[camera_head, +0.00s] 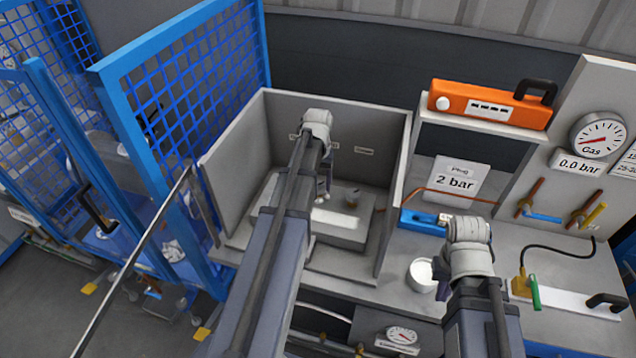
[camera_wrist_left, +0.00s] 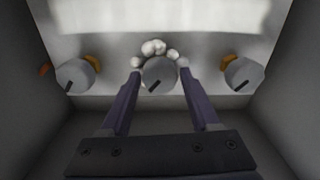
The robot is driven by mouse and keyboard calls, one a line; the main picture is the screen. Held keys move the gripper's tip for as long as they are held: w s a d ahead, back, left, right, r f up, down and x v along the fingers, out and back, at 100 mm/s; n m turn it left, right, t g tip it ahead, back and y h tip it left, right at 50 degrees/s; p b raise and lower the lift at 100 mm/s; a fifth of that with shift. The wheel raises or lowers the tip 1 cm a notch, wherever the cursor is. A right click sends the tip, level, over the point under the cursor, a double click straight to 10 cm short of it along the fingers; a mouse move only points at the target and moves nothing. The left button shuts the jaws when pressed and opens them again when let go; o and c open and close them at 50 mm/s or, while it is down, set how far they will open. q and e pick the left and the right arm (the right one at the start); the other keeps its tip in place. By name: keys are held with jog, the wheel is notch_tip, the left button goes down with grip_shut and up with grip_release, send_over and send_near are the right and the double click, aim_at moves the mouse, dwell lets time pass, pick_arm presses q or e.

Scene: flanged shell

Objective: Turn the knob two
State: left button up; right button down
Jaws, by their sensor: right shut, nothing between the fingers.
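Three grey round knobs show in a row in the left wrist view: a left knob (camera_wrist_left: 75,76), a middle knob (camera_wrist_left: 159,74) and a right knob (camera_wrist_left: 243,75). Each has a dark slanted pointer line. My left gripper (camera_wrist_left: 160,67) has one finger on each side of the middle knob; I cannot tell whether both touch it. In the head view my left gripper (camera_head: 323,188) hangs inside a grey open booth (camera_head: 240,140), and my arm hides the knobs. My right gripper (camera_head: 441,270) is shut and empty beside a white cup, partly hidden by its wrist.
Several white round bumps (camera_wrist_left: 153,47) arc behind the middle knob. The booth's walls stand close around my left arm. A white cup (camera_head: 422,276), a blue block (camera_head: 424,222) and a "2 bar" sign (camera_head: 457,182) are on the right. A gas gauge (camera_head: 597,136) reads 0.0 bar.

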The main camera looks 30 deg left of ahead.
pick_arm(q)
grip_shut()
jog(key=shift+m, duration=0.3)
jog(key=m, duration=0.9)
dwell(0.4)
jog(key=shift+m, duration=0.4)
jog(key=shift+o, duration=1.9)
grip_release()
